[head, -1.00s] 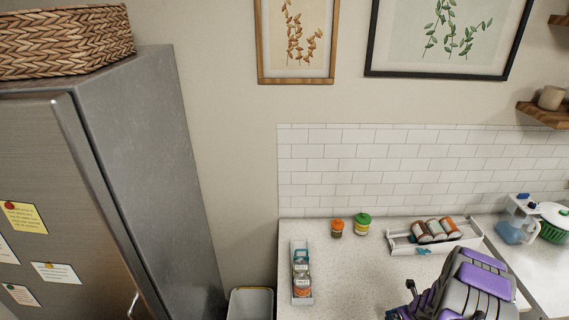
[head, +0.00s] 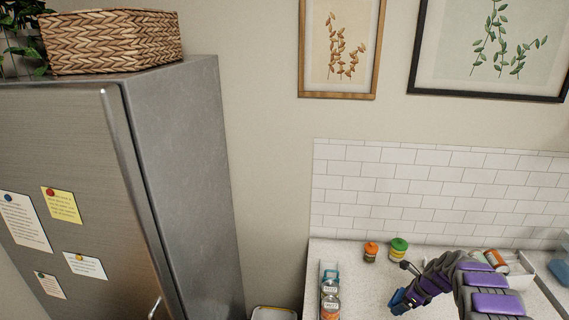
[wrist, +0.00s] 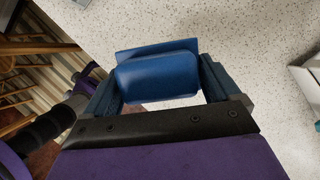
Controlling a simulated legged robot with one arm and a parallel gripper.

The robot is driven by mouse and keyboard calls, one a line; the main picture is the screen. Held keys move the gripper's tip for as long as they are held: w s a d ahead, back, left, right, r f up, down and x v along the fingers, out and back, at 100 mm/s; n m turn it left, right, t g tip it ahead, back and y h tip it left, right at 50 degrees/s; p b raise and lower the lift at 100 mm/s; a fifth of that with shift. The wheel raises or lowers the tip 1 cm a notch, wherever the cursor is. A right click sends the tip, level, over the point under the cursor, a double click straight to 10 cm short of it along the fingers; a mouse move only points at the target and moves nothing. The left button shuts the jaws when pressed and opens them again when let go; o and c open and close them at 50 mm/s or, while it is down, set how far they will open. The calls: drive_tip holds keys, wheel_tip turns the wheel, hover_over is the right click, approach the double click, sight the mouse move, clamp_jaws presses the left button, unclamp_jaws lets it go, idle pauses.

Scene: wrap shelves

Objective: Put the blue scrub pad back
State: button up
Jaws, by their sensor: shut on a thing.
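The blue scrub pad (wrist: 158,76) shows in the wrist view as a dark blue block between the two fingers of my gripper (wrist: 160,82). My gripper is shut on it, with a finger against each side. Speckled white counter shows beyond the pad. In the head view my gripper (head: 400,300) is a small blue end over the counter, between the narrow jar rack and the white tray. The pad and fingers cannot be told apart there.
A narrow rack (head: 321,290) of jars stands at the counter's left. An orange-lidded jar (head: 370,252) and a green-lidded jar (head: 397,249) stand near the tiled wall. A white tray (head: 520,273) with cans is partly hidden by my arm. A fridge (head: 185,190) stands left.

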drive_tip(key=w+a+r+n+g+y+b, duration=0.1)
drive_tip(key=w+a+n+b, duration=0.15)
drive_tip(key=a, duration=0.25)
drive_tip(key=w+a+r+n+g+b, duration=0.1)
drive_tip(key=w+a+r+n, duration=0.15)
drive_tip(key=a, duration=0.25)
drive_tip(key=s+a+n+g+b, duration=0.1)
drive_tip(key=a+n+b, duration=0.1)
drive_tip(key=a, duration=0.3)
drive_tip(key=a+n+g+b, duration=0.1)
drive_tip(key=a+n+b, duration=0.1)
drive_tip(key=a+n, duration=0.2)
drive_tip(key=s+a+n+g+b, duration=0.1)
drive_tip(key=a+n+g+b, duration=0.1)
drive_tip(key=a+n, duration=0.3)
drive_tip(key=shift+s+a+f, duration=0.3)
drive_tip(key=shift+a, duration=0.05)
drive_tip(key=s+a+f+n+g+h+b, duration=0.1)
drive_tip(key=s+a+n+h+b, duration=0.3)
drive_tip(key=s+n+b, duration=0.4)
drive_tip(key=s+f+n, duration=0.1)
drive_tip(key=s+n, duration=0.1)
drive_tip(key=s, duration=0.1)
drive_tip(key=shift+s+a+f+n+g, duration=0.25)
drive_tip(key=shift+a+f+n+g, duration=0.15)
